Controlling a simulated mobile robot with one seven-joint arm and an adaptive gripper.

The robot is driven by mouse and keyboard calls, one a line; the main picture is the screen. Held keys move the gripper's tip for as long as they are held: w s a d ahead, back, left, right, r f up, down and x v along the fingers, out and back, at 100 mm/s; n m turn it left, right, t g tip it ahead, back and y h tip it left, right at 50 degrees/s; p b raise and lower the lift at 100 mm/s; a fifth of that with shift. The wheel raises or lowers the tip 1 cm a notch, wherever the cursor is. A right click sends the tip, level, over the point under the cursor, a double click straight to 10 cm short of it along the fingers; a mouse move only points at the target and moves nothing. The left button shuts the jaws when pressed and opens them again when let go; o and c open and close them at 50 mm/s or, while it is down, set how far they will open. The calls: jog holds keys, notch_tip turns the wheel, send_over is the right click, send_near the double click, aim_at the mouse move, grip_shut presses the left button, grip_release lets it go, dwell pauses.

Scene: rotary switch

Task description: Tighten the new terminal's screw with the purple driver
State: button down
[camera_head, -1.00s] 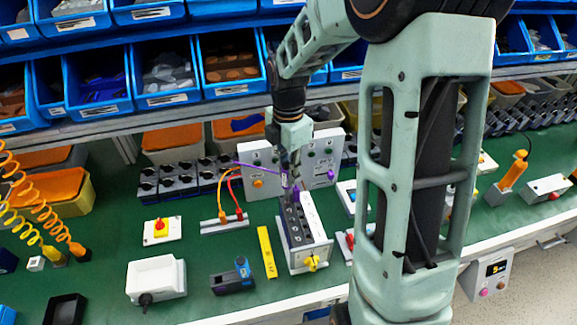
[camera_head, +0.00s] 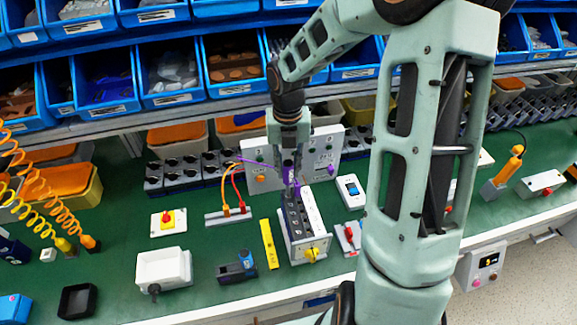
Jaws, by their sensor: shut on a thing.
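My gripper (camera_head: 289,150) points down in the middle of the bench, shut on the purple driver (camera_head: 291,175). The driver hangs below the fingers, roughly upright. Its tip is over or at the back end of the switch block (camera_head: 308,250), a grey and white unit with a row of dark terminals (camera_head: 296,214) and a yellow knob (camera_head: 312,254) on its front. I cannot tell whether the tip touches a screw. The new terminal and its screw are too small to tell apart. A thin purple cord or wire (camera_head: 252,161) runs left from near the driver.
Grey panels (camera_head: 322,152) stand close behind the gripper. Left are a red and orange lead holder (camera_head: 228,216), a yellow bar (camera_head: 268,244) and a white box (camera_head: 163,267). A white switch box (camera_head: 350,191) stands right. My arm hides part of the right bench.

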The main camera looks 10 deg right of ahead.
jog(key=n, duration=0.5)
jog(key=shift+s+a+n, duration=0.1)
jog(key=shift+n, duration=0.8)
jog(key=shift+a+n, duration=0.1)
jog(key=shift+n, duration=0.6)
jog(key=shift+f, duration=0.4)
jog(key=m, duration=0.8)
jog(key=shift+d, duration=0.2)
